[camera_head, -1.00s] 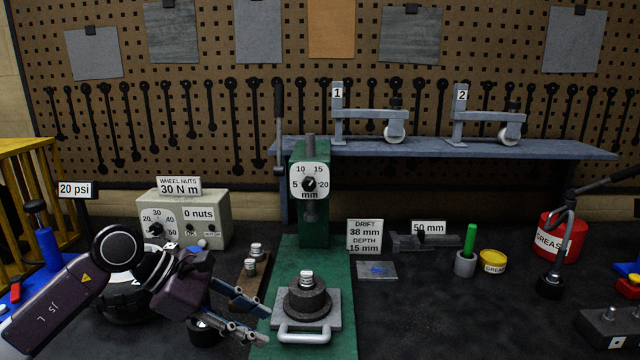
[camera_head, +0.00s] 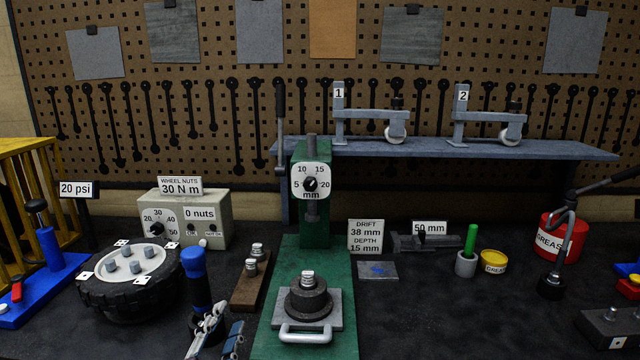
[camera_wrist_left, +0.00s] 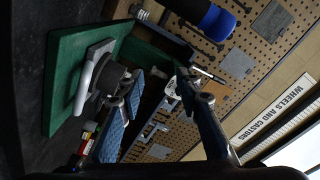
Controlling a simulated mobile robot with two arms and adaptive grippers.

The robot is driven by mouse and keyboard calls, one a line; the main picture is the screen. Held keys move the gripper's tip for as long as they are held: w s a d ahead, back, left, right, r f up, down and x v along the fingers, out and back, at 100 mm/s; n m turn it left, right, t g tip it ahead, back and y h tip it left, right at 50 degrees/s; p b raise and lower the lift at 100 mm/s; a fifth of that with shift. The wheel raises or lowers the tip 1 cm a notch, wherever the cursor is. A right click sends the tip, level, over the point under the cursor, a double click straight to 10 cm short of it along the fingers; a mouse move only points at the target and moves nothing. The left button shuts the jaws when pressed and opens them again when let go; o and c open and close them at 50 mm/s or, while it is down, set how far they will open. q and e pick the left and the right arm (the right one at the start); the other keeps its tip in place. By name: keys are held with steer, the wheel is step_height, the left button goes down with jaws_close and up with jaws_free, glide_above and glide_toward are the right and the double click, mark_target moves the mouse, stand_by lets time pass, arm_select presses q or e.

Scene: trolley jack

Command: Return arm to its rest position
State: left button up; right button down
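My left gripper (camera_head: 220,335) is low at the bottom edge of the head view, with only its finger ends showing. In the left wrist view its two blue-padded fingers (camera_wrist_left: 162,118) are spread apart, with nothing held between them. A blue-handled tool (camera_head: 195,270) stands upright just behind the fingers; its blue and black handle (camera_wrist_left: 205,15) also shows at the top of the left wrist view. My left arm links are out of the head view. My right arm and gripper are not in view.
A green press (camera_head: 310,240) stands in the middle, with a dark round part (camera_head: 308,302) on its handled plate. A tyred wheel (camera_head: 135,285) lies to the left. A wooden block (camera_head: 250,282) with studs lies between. A grease tin (camera_head: 563,237) stands at right.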

arm_select(q)
steer(key=s+a+f+n+g+y, duration=0.1)
steer(key=s+a+f+n+g, duration=0.15)
steer(key=f, duration=0.35)
steer(key=s+a+f+n+g+y, duration=0.1)
steer(key=s+f+n+g, duration=0.1)
steer(key=s+f+n, duration=0.3)
steer(key=s+f+n+g, duration=0.2)
steer(key=s+f+g, duration=0.3)
steer(key=s+f, duration=0.45)
steer(key=s+f+n+g, duration=0.1)
steer(key=s+f+g, duration=0.45)
steer(key=s, duration=0.75)
step_height(320, 180, down, 25)
steer(key=s, duration=0.2)
steer(key=s+a+f+g, duration=0.2)
steer(key=s+f, duration=1.5)
steer(key=shift+a+f, duration=0.2)
steer(key=shift+a, duration=0.05)
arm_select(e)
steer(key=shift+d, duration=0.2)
